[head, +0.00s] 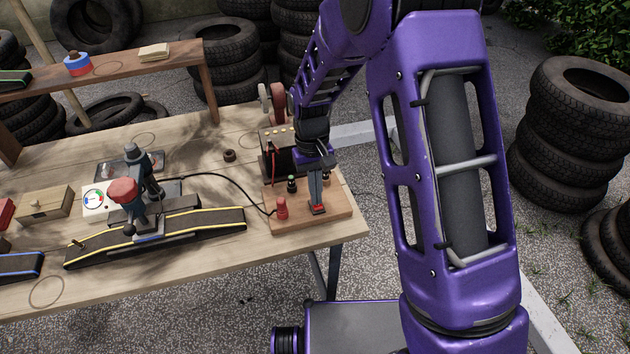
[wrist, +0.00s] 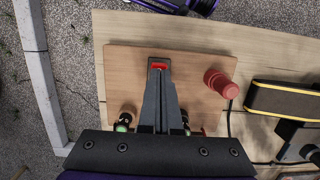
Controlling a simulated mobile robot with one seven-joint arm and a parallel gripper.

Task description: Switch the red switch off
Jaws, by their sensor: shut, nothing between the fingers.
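The red switch (head: 318,209) is a small red piece in a dark housing on a brown wooden board (head: 340,216) at the table's right end. In the wrist view the red switch (wrist: 159,66) shows just beyond my fingertips. My gripper (head: 316,198) points down over the housing, with its fingers (wrist: 160,80) together and nothing held. The fingertips are at or just above the near side of the switch; I cannot tell whether they touch it. The fingers hide part of the housing. Which way the switch is tipped is too small to tell.
A red cylindrical knob (head: 282,208) stands on the board beside the switch, also in the wrist view (wrist: 220,83). Green-topped posts (head: 292,184) stand near my fingers. A dark box (head: 279,146) is behind, and a yellow-edged belt track (head: 215,221) lies left.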

